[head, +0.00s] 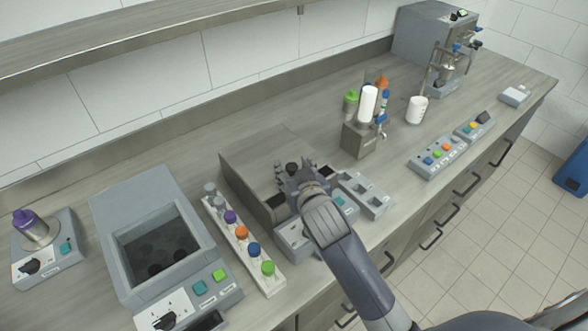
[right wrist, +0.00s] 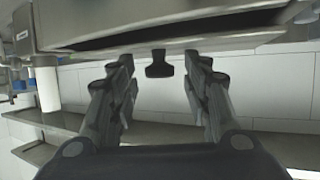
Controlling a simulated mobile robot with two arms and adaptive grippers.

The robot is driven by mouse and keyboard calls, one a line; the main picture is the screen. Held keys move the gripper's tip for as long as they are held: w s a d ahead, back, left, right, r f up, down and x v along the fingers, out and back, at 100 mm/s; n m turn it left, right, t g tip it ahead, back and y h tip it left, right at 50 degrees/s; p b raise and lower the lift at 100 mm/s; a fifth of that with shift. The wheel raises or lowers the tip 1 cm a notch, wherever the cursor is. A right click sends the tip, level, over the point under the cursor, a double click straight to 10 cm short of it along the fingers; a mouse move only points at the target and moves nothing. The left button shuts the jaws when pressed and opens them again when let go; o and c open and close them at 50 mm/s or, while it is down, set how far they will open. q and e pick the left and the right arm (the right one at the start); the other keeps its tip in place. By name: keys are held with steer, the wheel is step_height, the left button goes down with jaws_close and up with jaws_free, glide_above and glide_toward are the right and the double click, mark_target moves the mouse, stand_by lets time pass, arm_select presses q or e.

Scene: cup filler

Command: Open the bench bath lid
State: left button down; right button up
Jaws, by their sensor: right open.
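The bench bath (head: 290,240) is a grey unit at the middle of the counter, largely behind my right arm. A flat lid-like panel (head: 262,160) covers its back part, and dark gaps show at its front edge. I cannot tell how far the lid is raised. My right gripper (head: 294,172) is over the bath's front, open. In the right wrist view my right gripper (right wrist: 158,85) has its fingers spread on either side of a small dark knob (right wrist: 159,65), which lies between them with clear gaps. The knob is under a grey edge (right wrist: 200,25). My left gripper is not in view.
Left of the bath stand a rack of colored-cap bottles (head: 240,235) and an open grey basin unit (head: 165,250). To the right are a grey tray (head: 368,195), a dispenser with bottles (head: 362,137), a white cup (head: 416,110) and button panels (head: 440,152).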

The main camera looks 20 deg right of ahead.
mark_target(275, 153)
jaws_close()
steer(key=w+a, duration=0.1)
steer(key=w, duration=0.1)
steer(key=w+a, duration=0.1)
steer(key=w, duration=0.4)
steer(key=shift+w+a, duration=0.3)
steer(key=shift+a, duration=0.1)
jaws_free()
steer(key=shift+s, duration=0.1)
steer(key=v, duration=1.1)
steer(key=shift+s+r, duration=0.15)
steer(key=shift+s, duration=0.25)
